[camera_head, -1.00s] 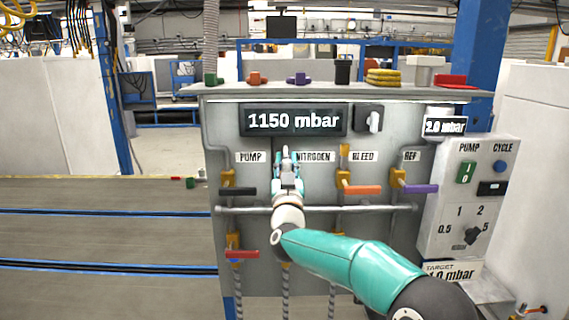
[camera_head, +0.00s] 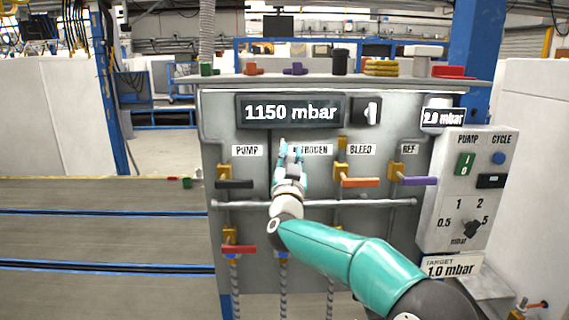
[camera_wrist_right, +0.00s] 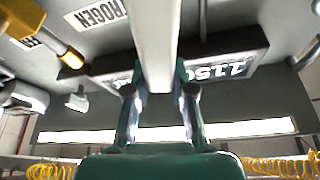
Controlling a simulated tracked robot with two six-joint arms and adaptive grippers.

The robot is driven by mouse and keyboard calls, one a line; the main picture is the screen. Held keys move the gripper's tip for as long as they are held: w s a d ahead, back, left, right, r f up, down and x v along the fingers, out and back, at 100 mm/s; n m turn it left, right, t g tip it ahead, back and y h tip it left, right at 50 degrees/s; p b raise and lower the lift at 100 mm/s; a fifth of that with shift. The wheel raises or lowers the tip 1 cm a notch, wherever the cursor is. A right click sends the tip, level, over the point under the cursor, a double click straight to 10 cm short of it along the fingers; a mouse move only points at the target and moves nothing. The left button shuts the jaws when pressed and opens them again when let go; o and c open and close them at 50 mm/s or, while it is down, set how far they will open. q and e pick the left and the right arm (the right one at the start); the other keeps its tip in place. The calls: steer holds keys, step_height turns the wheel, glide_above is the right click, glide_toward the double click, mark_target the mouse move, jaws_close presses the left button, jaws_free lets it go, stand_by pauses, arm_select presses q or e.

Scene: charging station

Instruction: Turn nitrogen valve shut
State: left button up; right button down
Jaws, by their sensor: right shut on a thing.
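The nitrogen valve is below the NITROGEN label (camera_head: 313,149) on the grey panel (camera_head: 255,275). My right gripper (camera_head: 290,152) is in front of it and hides most of the valve and part of the label. In the right wrist view a pale grey bar, apparently the nitrogen valve's handle (camera_wrist_right: 157,35), runs between the two fingers of my right gripper (camera_wrist_right: 160,98). The gripper is shut on this handle. The valve's body is hidden. My left gripper is in neither view.
The black PUMP handle (camera_head: 234,184) is to the left; the orange BLEED handle (camera_head: 361,183) and purple REF handle (camera_head: 418,181) are to the right. A grey rail (camera_head: 380,203) crosses below. A red handle (camera_head: 239,249) sits lower left. The display (camera_head: 290,112) reads 1150 mbar.

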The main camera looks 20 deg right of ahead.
steer(key=m, duration=0.1)
steer(key=d+f+m+h+b, duration=0.1)
steer(key=shift+s+m+g, duration=0.15)
steer(key=shift+m+g, duration=0.15)
steer(key=shift+g, duration=0.1)
steer(key=d+m+g+h+b, duration=0.1)
steer(key=m, duration=0.1)
steer(key=d+f+m+g+h, duration=0.1)
steer(key=m, duration=0.2)
steer(key=s+d+f+m+g+b, duration=0.1)
steer(key=m, duration=0.2)
steer(key=shift+d+f+h+b, duration=0.2)
steer(key=shift+h+b, duration=0.15)
steer(key=shift+h, duration=0.05)
steer(key=f+m+g, duration=0.1)
steer(key=m, duration=0.1)
steer(key=d+f+m+g, duration=0.1)
steer(key=m, duration=0.1)
steer(key=shift+s+f, duration=0.1)
steer(key=shift+d+f+m+g+y, duration=0.15)
steer(key=shift+f+m+g, duration=0.2)
steer(key=shift+f+m, duration=0.5)
steer(key=shift+d+f+m+g+y, duration=0.15)
steer(key=shift+f+m+g, duration=0.25)
steer(key=shift+m, duration=0.75)
steer(key=shift+a+f, duration=0.1)
steer(key=c, duration=1)
jaws_free()
steer(key=shift+s, duration=0.1)
steer(key=shift+o, duration=0.2)
